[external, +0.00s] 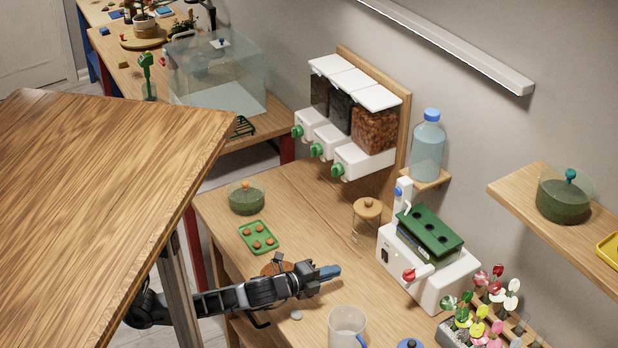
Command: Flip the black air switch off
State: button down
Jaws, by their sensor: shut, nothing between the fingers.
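A white machine (440,290) with a green top tray (430,228) stands on the wooden table at the right. A small black switch (385,255) sits on its left-facing front; its on or off position is too small to tell. A red knob (409,274) sticks out of the same front, to the right of the switch. My gripper (337,271) is shut and empty, with blue fingertips pointing right toward the machine. It is apart from the machine, to the left of the switch and a little lower in the picture.
A clear mug (346,328) stands below my gripper. A glass jar with a wooden lid (366,208) stands left of the machine. A green tray of brown balls (258,237) and a green lidded pot (247,199) stand further left. Colourful flower-like picks (482,310) crowd the machine's right.

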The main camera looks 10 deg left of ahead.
jog(key=p, duration=0.2)
send_near(383, 252)
jog(key=x, duration=0.5)
jog(key=shift+w+f, duration=0.15)
jog(key=shift+f, duration=0.25)
jog(key=shift+w+d, duration=0.5)
jog(key=shift+w+d+r, duration=0.1)
jog(key=shift+w+d, duration=0.1)
jog(key=shift+w, duration=0.05)
jog(key=shift+s+a, duration=0.1)
jog(key=shift+s, duration=0.05)
jog(key=r+v, duration=0.2)
jog(key=v, duration=1.1)
jog(key=shift+r+p, duration=0.15)
jog(key=shift+p, duration=0.2)
